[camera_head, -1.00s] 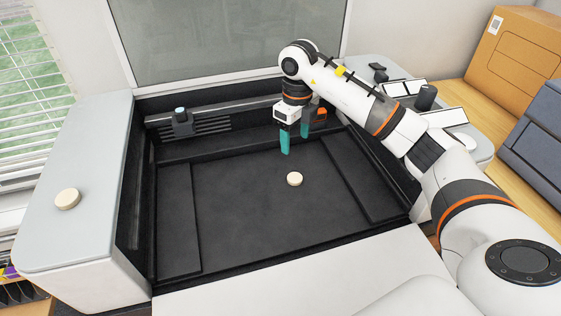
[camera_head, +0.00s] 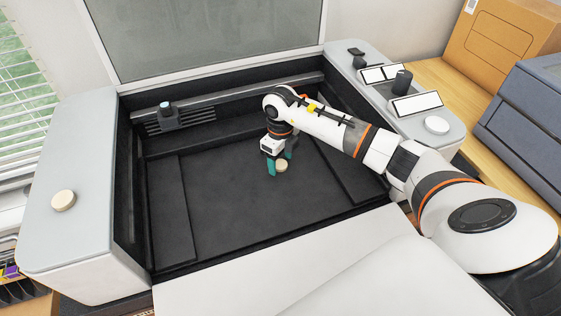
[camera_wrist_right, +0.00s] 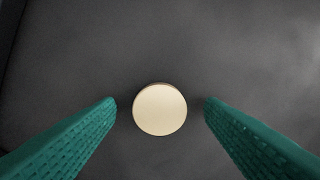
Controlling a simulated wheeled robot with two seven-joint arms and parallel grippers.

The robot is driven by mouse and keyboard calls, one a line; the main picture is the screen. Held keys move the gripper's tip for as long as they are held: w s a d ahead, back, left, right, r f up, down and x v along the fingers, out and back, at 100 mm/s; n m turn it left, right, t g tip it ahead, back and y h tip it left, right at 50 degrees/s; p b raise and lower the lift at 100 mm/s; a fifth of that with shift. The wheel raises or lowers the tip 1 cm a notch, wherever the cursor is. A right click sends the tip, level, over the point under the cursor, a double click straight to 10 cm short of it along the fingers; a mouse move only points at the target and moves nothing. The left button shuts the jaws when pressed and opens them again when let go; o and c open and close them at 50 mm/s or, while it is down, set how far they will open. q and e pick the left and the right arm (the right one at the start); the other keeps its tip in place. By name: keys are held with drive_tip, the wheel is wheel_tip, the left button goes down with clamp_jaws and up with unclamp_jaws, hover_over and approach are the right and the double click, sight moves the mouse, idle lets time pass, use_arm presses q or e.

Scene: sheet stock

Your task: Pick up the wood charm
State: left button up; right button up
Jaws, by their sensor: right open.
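A small round pale wood charm (camera_head: 281,166) lies flat on the dark bed (camera_head: 240,215) of the machine. It also shows in the right wrist view (camera_wrist_right: 160,109), between the two green fingers with a gap on each side. My right gripper (camera_head: 279,167) is open and low over the bed, its fingers on either side of the charm; in the right wrist view the fingertips (camera_wrist_right: 160,104) flank it without touching. A second pale round disc (camera_head: 64,200) lies on the machine's left top panel. My left gripper is not in view.
Dark walls surround the bed, with a raised glass lid (camera_head: 205,35) behind. A black fitting (camera_head: 168,114) is on the rear rail. Controls and a white disc (camera_head: 436,125) are on the right panel. A cardboard box (camera_head: 510,45) and a grey case (camera_head: 525,115) stand at right.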

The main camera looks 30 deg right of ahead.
drive_tip(key=shift+f, duration=0.15)
drive_tip(key=c, duration=1.1)
drive_tip(key=shift+o, duration=0.2)
